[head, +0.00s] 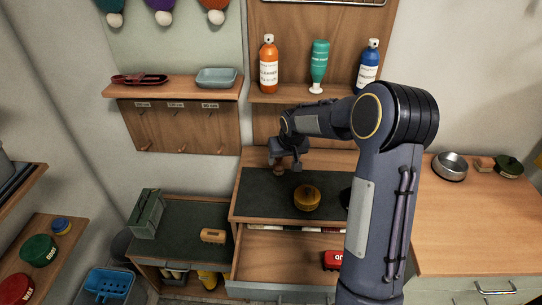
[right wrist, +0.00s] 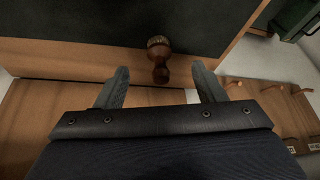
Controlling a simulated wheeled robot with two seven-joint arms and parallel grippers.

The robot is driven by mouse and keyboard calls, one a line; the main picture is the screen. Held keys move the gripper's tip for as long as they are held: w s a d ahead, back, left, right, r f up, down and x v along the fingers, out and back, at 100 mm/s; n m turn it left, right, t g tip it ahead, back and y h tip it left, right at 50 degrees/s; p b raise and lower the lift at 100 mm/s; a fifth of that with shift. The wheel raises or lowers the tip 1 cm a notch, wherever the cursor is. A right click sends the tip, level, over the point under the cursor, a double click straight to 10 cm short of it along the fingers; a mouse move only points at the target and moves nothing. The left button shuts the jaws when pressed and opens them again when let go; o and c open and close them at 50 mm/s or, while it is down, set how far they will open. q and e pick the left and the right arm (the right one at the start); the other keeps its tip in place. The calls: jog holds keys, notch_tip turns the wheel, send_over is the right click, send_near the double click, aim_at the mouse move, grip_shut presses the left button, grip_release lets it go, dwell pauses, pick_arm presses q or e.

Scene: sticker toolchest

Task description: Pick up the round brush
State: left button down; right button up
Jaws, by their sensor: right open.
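In the head view the brush (head: 279,171) is partly hidden under my right gripper (head: 287,163), near the mat's back left. The right gripper is open and empty. My left gripper is not in view.
A mustard-yellow round pot (head: 307,198) stands on the mat to the right of the brush. Below, an open drawer (head: 275,250) holds a red item (head: 333,260). Bottles stand on the shelf (head: 290,94) behind. My right arm hides part of the worktop.

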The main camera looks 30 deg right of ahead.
aim_at(280, 167)
jog(key=x, duration=0.3)
jog(key=p+x, duration=0.1)
jog(key=x, duration=0.2)
jog(key=p+x, duration=0.1)
jog(key=x, duration=0.3)
jog(key=shift+w+d+r, duration=0.1)
jog(key=shift+w+d, duration=0.15)
jog(key=shift+w, duration=0.15)
jog(key=c, duration=1.1)
